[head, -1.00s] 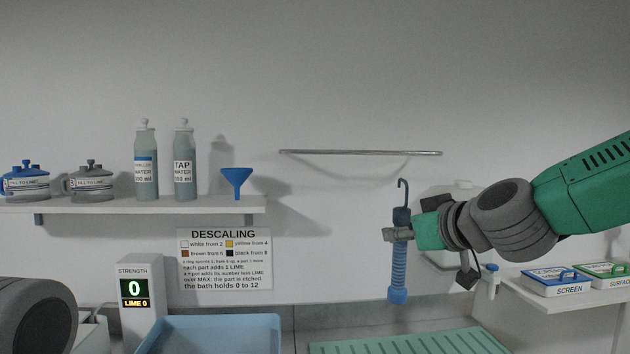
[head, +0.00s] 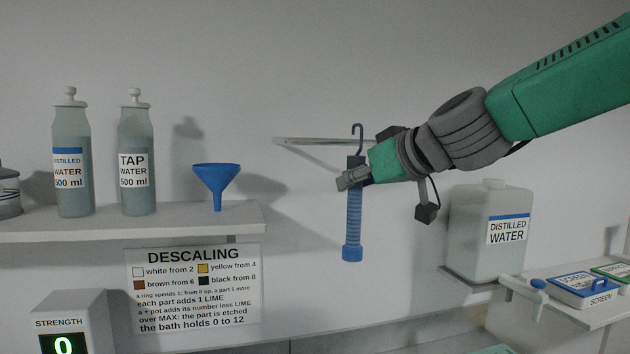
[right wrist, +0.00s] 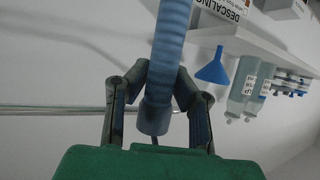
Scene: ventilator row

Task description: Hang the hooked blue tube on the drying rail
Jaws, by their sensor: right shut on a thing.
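The hooked blue tube (head: 353,220) hangs upright in my right gripper (head: 352,180), its dark hook (head: 357,137) on top and its blue end cap at the bottom. The right gripper is shut on the tube's upper part, just below the hook. The metal drying rail (head: 308,141) is on the wall, and the hook overlaps its line in the head view. I cannot tell whether they touch. The rail's right part is hidden by my gripper. The right wrist view shows the ribbed tube (right wrist: 172,45) between the fingers and the rail (right wrist: 50,110) behind. My left gripper is out of view.
A shelf (head: 120,226) at left holds a distilled water bottle (head: 72,140), a tap water bottle (head: 137,145) and a blue funnel (head: 217,182). A distilled water jug (head: 488,225) and boxed trays (head: 583,285) stand at right. The wall below the tube is clear.

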